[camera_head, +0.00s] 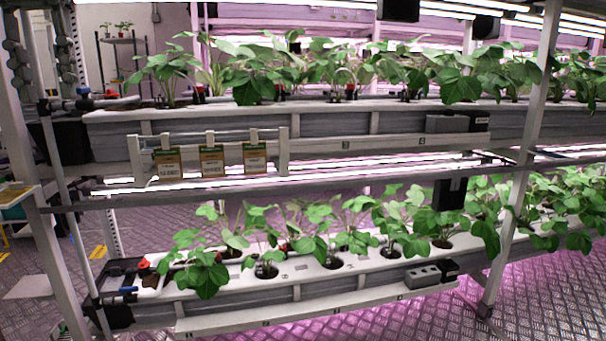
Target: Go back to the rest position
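I make out neither of my grippers in the head view, and no arm of mine stands out against the rack. A two-level plant rack fills the picture. Its upper grey trough (330,123) bears a row of leafy green plants (255,75). Its lower white trough (305,272) bears more plants (318,222), set in round holes. I see nothing held in front of the rack.
Three small cards (212,161) hang on a white holder on the upper trough. A grey block (422,275) sits on the lower trough's front. A slanted white post (518,170) stands at the right. Patterned metal floor (545,300) is clear at the lower right.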

